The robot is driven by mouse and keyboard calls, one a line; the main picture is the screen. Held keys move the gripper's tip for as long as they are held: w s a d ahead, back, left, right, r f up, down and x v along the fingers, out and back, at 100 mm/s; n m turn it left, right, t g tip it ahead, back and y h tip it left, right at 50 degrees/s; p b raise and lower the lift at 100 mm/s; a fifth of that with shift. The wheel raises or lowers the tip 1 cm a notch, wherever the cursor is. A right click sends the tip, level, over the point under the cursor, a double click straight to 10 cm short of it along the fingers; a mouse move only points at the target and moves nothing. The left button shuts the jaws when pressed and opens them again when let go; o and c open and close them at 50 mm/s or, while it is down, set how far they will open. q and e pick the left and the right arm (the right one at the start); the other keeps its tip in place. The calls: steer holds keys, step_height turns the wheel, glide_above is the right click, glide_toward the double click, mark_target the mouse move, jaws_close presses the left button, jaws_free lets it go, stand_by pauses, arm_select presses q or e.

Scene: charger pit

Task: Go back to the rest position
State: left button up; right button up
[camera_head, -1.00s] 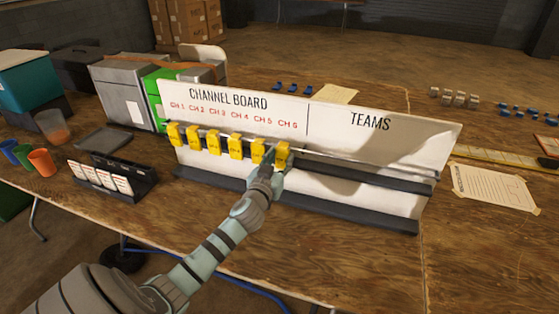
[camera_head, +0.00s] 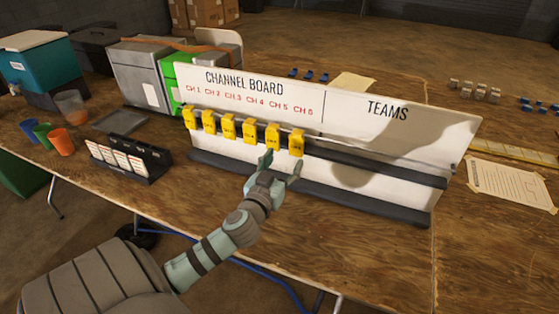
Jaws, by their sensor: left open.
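My left gripper (camera_head: 279,166) is open and empty in the head view. It is just in front of and below the yellow tags at the right end of the row. The white channel board (camera_head: 350,118) stands on the wooden table. Several yellow tags hang in a row from its rail under the red CH labels. The rightmost yellow tag (camera_head: 296,143) hangs under CH 6, apart from the gripper fingers. The TEAMS half of the board is bare, with a shadow on it. My right gripper is not in view.
A dark card holder (camera_head: 150,165) with white cards stands left of the board. Orange (camera_head: 61,142), green and blue cups stand farther left. Grey and green cases (camera_head: 140,75) are behind. A paper sheet (camera_head: 510,184) lies at the right. The table front is mostly clear.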

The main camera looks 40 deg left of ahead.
arm_select(q)
steer(key=s+d+f+g, duration=0.1)
steer(key=s+f+g, duration=0.1)
steer(key=s+f, duration=0.1)
steer(key=s+d+f+g, duration=0.1)
steer(key=s+f+g, duration=0.1)
steer(key=s+f, duration=0.2)
steer(key=s+d+f+g, duration=0.2)
steer(key=s+f, duration=0.2)
steer(key=s, duration=0.1)
steer(key=shift+s+g, duration=0.25)
steer(key=shift+g, duration=0.05)
steer(key=s+d+f+m+g+h, duration=0.45)
steer(key=s+d+f+g, duration=0.2)
steer(key=s+d, duration=0.55)
steer(key=s+a+f+g, duration=0.1)
steer(key=s+f, duration=0.1)
steer(key=f, duration=0.8)
steer(key=s+a+f, duration=0.2)
steer(key=f, duration=0.8)
steer(key=s+f+g, duration=0.1)
steer(key=s+f, duration=1.1)
steer(key=s, duration=0.1)
steer(key=shift+s+a+p, duration=0.25)
steer(key=shift+s+p, duration=0.05)
steer(key=shift+p, duration=0.15)
steer(key=shift+f+g+h, duration=0.1)
steer(key=shift+g+h, duration=0.15)
